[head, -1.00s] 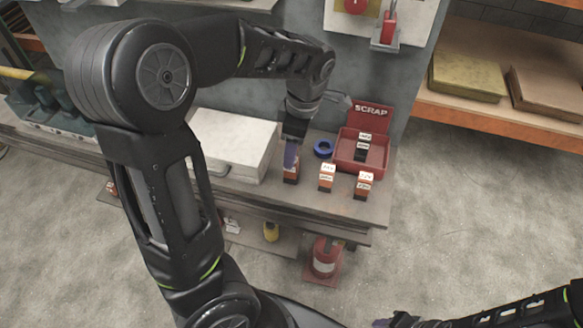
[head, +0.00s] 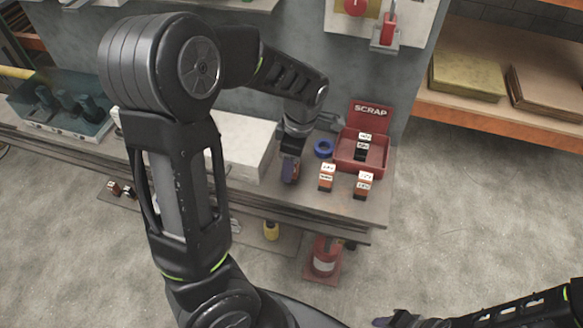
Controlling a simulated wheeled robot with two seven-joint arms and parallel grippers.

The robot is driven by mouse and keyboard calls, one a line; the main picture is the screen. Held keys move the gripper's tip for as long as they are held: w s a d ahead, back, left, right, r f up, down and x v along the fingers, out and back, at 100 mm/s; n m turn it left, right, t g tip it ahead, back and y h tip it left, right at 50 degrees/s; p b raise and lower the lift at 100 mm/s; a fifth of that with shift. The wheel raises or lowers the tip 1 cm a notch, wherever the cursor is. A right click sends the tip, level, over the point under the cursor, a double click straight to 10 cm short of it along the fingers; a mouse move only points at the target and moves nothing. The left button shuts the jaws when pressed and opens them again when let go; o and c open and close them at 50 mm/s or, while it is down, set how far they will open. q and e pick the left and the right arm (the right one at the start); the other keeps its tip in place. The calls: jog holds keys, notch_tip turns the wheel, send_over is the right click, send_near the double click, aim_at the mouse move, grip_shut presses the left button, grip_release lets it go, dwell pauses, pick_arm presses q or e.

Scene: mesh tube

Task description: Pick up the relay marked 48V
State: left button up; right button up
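My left gripper (head: 290,172) points down over an orange relay (head: 296,176) on the bench, its fingers at the relay's sides and covering most of it. I cannot tell whether they are shut on it. A second orange-and-black relay (head: 327,178) with white labels stands just right of it, and a third (head: 364,186) stands further right. The label writing is too small to read surely, and the label of the relay at my gripper is hidden. My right gripper (head: 384,321) shows only partly at the bottom edge, away from the bench.
A red SCRAP bin (head: 375,163) at the back right holds a black relay (head: 361,148). A blue tape roll (head: 323,148) lies beside it. A white case (head: 245,148) stands left of my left gripper. The bench front edge is close to the relays.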

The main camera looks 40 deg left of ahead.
dwell(0.3)
pick_arm(q)
grip_shut()
dwell(0.5)
